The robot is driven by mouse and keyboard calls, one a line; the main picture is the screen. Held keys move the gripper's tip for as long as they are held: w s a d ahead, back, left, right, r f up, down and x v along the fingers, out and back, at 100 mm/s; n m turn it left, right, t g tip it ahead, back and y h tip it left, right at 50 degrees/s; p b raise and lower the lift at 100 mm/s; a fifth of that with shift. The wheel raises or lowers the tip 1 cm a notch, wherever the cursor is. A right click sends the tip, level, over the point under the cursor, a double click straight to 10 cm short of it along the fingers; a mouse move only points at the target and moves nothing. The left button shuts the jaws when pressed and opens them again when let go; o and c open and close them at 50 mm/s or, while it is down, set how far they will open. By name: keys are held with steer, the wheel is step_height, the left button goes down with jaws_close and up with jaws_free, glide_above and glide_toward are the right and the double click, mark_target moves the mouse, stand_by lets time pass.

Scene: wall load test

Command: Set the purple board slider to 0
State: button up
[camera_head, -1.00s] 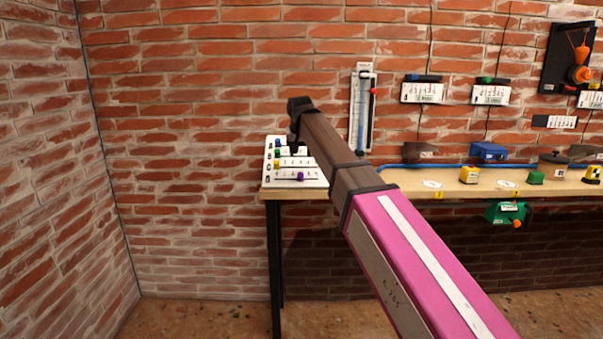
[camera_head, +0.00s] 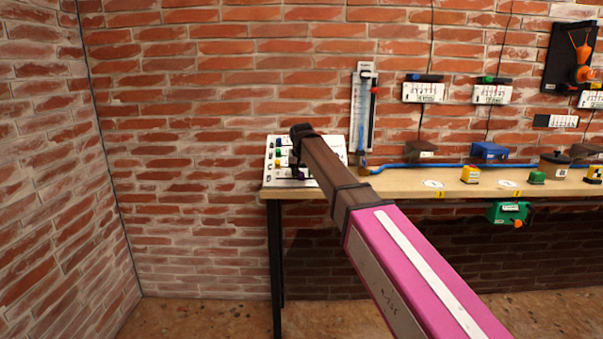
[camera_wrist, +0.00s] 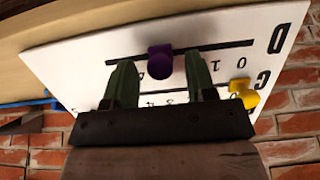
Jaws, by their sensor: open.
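In the wrist view the board (camera_wrist: 75,70) appears upside down, with row letters D and C at the right. The purple slider (camera_wrist: 160,62) sits in the slot of row D, partway along it, to the left of the printed 0 and 1. My gripper (camera_wrist: 159,65) is open, with one green finger on each side of the purple slider and visible gaps between. In the head view my gripper (camera_head: 298,160) is over the board and hides much of its middle.
A yellow slider (camera_wrist: 243,95) in row C is close to my right finger in the wrist view. A blue cable (camera_head: 450,167) runs along the bench (camera_head: 400,188) to the right.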

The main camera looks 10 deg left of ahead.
jaws_close()
glide_toward(276, 180)
steer(key=x, duration=0.5)
jaws_free()
steer(key=shift+s, duration=0.1)
steer(key=a+v, duration=0.1)
steer(key=v, duration=0.9)
steer(key=shift+s+d+r, duration=0.2)
steer(key=shift+d+r, duration=0.1)
steer(key=shift+d, duration=0.2)
